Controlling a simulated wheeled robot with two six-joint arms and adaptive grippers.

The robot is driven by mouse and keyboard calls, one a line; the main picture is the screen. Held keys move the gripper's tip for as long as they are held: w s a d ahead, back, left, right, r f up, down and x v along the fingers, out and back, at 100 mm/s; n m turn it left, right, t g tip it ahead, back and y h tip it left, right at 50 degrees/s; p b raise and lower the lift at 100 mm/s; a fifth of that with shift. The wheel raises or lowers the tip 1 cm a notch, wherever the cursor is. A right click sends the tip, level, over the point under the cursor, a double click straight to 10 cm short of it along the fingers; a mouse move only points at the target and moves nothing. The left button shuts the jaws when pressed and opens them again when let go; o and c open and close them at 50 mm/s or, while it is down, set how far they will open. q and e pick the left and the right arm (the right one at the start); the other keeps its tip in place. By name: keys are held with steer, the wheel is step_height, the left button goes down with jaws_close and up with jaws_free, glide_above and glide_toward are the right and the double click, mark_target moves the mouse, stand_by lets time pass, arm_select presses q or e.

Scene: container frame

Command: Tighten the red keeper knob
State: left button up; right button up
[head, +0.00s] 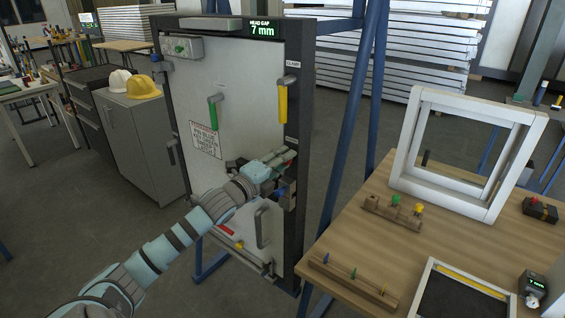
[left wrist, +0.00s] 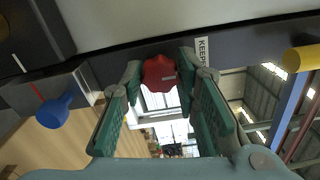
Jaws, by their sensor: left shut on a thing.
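The red keeper knob (left wrist: 160,73) sits between the fingertips of my left gripper in the left wrist view, against the dark frame by a label starting "KEEP". My left gripper (head: 284,158) reaches the right edge of the pale door panel (head: 240,75) in the head view. It is shut on the red knob, with a green-padded finger on each side. In the head view the knob is hidden by the gripper. A display (head: 263,27) on top of the frame reads "HEAD GAP 7 mm". My right gripper is not in view.
A yellow clamp handle (head: 283,102) is above my gripper and a green handle (head: 213,112) is on the panel. A blue knob (left wrist: 56,110) shows close by in the left wrist view. A wooden table (head: 360,246) with a white frame (head: 408,150) stands at right.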

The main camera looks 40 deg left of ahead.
arm_select(q)
steer(key=shift+w+r, duration=0.1)
steer(key=shift+r, duration=0.2)
jaws_close()
steer(key=o, duration=0.9)
jaws_free()
steer(key=shift+o, duration=1.3)
steer(key=shift+a+f, duration=0.1)
steer(key=shift+f, duration=0.1)
